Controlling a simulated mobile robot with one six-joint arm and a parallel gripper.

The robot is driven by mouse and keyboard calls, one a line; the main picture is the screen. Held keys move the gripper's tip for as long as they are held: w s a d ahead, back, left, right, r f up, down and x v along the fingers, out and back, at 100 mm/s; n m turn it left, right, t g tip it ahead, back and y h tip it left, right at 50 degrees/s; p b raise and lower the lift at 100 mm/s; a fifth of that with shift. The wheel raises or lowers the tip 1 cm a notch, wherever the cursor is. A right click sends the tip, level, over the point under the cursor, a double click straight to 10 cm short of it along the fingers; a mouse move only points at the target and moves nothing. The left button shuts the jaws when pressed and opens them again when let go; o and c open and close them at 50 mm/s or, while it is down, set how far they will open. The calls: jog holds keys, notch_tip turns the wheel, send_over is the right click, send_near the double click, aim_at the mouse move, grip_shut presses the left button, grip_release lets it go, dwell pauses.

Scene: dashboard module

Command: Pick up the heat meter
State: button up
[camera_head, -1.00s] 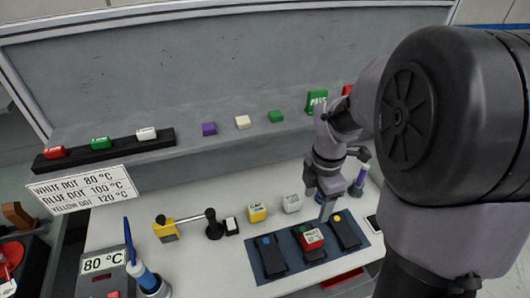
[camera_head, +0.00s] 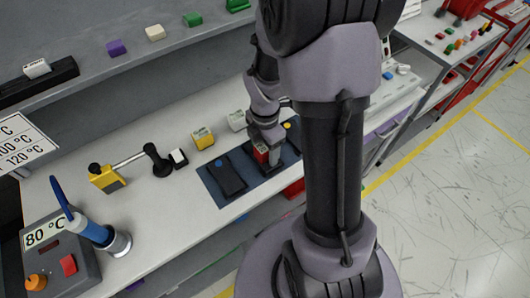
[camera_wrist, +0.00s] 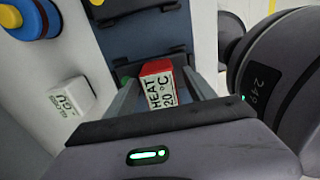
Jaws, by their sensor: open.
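The heat meter is a small red block with a white label reading "HEAT" and "20 °C" in the wrist view (camera_wrist: 158,84). In the head view it shows as a bit of red (camera_head: 261,154), mostly hidden by my gripper. It sits on the middle black module of a dark blue mat (camera_head: 212,183). My gripper (camera_wrist: 160,79) is open, with one finger on each side of the meter. I cannot tell whether the fingers touch it.
Black modules with a blue dot (camera_head: 227,175) and a yellow dot (camera_head: 292,134) flank the meter. A soldering iron stand (camera_head: 119,243) and an 80 °C station (camera_head: 85,275) are at front left.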

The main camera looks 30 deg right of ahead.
jog(key=shift+r, duration=0.1)
grip_shut()
jog(key=shift+r, duration=0.1)
